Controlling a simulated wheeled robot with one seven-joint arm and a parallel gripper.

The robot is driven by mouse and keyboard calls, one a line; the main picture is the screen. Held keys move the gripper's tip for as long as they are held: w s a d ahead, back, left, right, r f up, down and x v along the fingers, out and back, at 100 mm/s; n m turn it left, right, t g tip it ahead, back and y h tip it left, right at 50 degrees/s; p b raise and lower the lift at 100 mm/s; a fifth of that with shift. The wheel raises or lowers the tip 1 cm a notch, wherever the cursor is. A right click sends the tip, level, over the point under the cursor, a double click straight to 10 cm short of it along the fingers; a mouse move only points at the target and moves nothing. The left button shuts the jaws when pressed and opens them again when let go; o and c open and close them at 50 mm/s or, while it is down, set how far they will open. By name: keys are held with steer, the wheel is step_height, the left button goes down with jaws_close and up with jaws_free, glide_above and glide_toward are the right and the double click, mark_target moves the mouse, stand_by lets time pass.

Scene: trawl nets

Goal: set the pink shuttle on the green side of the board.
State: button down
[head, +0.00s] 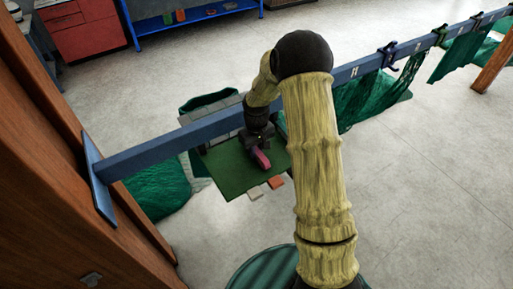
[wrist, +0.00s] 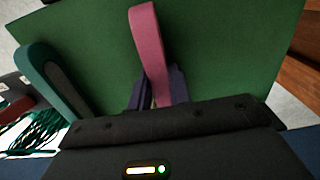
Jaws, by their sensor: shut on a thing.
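The pink shuttle (head: 261,160) is in my gripper (head: 257,146) over the green side of the board (head: 226,170). In the wrist view the shuttle (wrist: 149,45) sticks out beyond the dark fingers (wrist: 156,92) with the board's green surface (wrist: 225,50) behind it. The gripper is shut on the shuttle. I cannot tell whether the shuttle touches the board. Its held end is partly hidden by the fingers.
A teal rounded piece (wrist: 44,75) stands left of the shuttle in the wrist view. A wooden post (head: 60,150) stands at left.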

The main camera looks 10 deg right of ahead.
mark_target(257, 150)
steer(key=shift+f, duration=0.15)
steer(key=c, duration=1.3)
jaws_free()
step_height(257, 150, up, 12)
steer(key=b, duration=0.3)
steer(key=shift+r, duration=0.2)
steer(key=shift+s, duration=0.1)
